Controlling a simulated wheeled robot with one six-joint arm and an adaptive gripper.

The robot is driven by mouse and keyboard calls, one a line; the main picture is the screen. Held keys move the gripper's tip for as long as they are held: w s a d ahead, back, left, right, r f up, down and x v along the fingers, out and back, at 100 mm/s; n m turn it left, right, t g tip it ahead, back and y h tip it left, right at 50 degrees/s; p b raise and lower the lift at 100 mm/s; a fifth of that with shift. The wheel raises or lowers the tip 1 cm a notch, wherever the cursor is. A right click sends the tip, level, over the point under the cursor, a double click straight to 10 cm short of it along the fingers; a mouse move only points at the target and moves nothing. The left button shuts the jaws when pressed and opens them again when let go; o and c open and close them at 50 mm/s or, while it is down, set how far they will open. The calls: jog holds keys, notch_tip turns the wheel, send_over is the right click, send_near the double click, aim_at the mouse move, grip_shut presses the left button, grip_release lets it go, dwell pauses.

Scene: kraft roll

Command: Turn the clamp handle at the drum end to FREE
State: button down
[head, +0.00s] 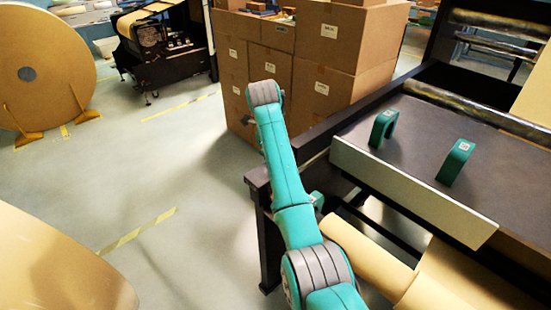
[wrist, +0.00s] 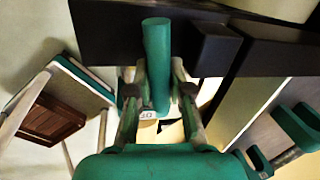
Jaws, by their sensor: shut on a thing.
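In the wrist view the clamp handle (wrist: 156,50) is a green rounded bar standing between the two fingers of my gripper (wrist: 157,92). The fingers are shut on it, one on each side. A small pale label (wrist: 147,115) with dark marks sits low on the handle, too small to read surely. A dark beam (wrist: 105,32) with a dark block (wrist: 214,48) lies behind and right of the handle. In the head view my arm reaches to the dark machine frame. My gripper is hidden there, and no FREE marking can be read.
In the head view two green arched handles (head: 383,128) (head: 456,162) stand on the machine's dark top, behind a pale board (head: 410,194). Brown paper rolls (head: 365,255) lie below. Stacked cartons (head: 325,70) stand beyond the arm. Floor at left is open between large rolls (head: 50,62).

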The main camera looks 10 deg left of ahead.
jog(key=shift+a+r, duration=0.1)
jog(key=shift+a, duration=0.15)
jog(key=c, duration=1.1)
grip_release()
jog(key=shift+a, duration=0.1)
jog(key=shift+o, duration=0.2)
jog(key=shift+d, duration=0.2)
jog(key=shift+w, duration=0.1)
